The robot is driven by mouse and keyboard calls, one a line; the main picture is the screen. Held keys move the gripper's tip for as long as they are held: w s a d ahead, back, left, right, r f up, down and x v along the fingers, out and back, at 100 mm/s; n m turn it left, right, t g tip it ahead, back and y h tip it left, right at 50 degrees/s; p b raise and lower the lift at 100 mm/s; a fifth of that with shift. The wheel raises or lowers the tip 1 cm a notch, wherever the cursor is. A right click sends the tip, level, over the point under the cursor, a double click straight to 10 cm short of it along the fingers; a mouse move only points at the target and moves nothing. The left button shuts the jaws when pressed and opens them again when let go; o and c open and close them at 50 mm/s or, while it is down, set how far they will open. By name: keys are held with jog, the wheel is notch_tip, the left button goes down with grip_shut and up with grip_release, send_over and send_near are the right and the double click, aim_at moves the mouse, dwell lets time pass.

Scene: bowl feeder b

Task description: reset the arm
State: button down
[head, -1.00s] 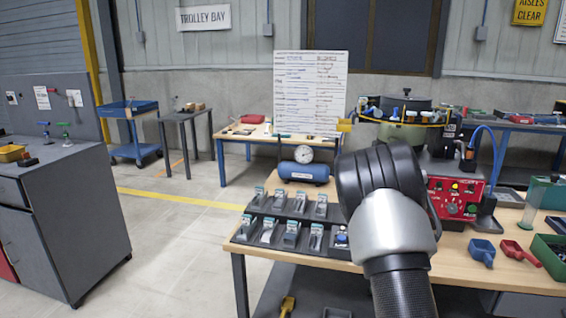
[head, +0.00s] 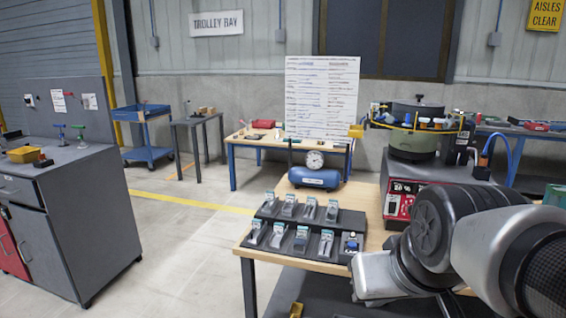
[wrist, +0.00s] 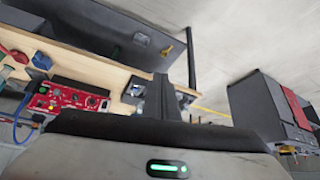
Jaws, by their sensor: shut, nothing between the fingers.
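My arm comes in from the lower right of the head view, its silver and black links bent over the right part of the wooden bench (head: 375,240). My gripper (wrist: 160,82) shows in the wrist view as narrow dark fingers together, with nothing held. The wrist view is tilted, with the bench (wrist: 88,66) running diagonally behind the fingers. I cannot make out the fingers in the head view. The arm hides part of the red control box (head: 400,203) there; the box also shows in the wrist view (wrist: 68,98).
A dark stepped rack (head: 268,233) holds several small packs on the bench. Behind it stand a blue tank with gauge (head: 314,178) and the bowl feeder (head: 415,143). A grey cabinet (head: 85,215) stands left. Floor between cabinet and bench is clear.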

jog(key=s+p, duration=0.2)
jog(key=s, duration=0.3)
notch_tip(320, 180, up, 20)
jog(key=p, duration=1.9)
jog(key=shift+w+a+g, duration=0.25)
jog(key=shift+g, duration=0.15)
